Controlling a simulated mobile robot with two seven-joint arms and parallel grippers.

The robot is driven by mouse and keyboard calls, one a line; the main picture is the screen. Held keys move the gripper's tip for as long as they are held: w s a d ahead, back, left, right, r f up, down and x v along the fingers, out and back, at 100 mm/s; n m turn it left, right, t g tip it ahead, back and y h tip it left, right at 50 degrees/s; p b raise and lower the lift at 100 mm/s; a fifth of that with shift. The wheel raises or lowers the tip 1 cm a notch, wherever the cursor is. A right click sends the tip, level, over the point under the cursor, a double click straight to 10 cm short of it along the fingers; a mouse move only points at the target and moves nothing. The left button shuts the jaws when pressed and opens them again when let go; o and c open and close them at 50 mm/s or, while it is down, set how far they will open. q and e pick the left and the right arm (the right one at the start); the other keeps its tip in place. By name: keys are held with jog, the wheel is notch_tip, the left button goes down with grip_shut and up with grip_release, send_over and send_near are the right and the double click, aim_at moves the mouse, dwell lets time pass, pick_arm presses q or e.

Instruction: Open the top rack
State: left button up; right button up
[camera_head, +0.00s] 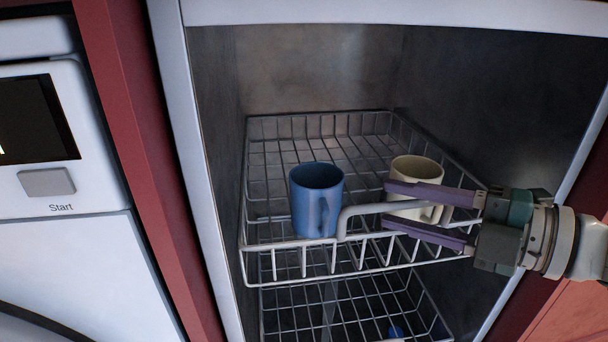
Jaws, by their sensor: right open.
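The top rack (288,267) is a wire basket inside an open dishwasher. Its front rim has a raised handle bar in the middle. A blue mug (316,203) and a cream mug (416,170) stand upright in it. My right gripper (387,205) comes in from the right at the front of the rack. Its two purple fingers are apart, one above and one below the right part of the handle bar, in front of the cream mug. I cannot tell whether they touch the bar. My left gripper is not in view.
A lower wire rack (350,318) sits beneath, with a small blue item (396,331) in it. The dishwasher's pale frame (190,130) bounds the opening. A white appliance (80,240) with a Start button stands at the left beyond a red panel (135,150).

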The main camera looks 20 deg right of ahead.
jog(key=shift+w+a, duration=0.3)
jog(key=shift+w, duration=0.15)
grip_shut()
dwell(1.2)
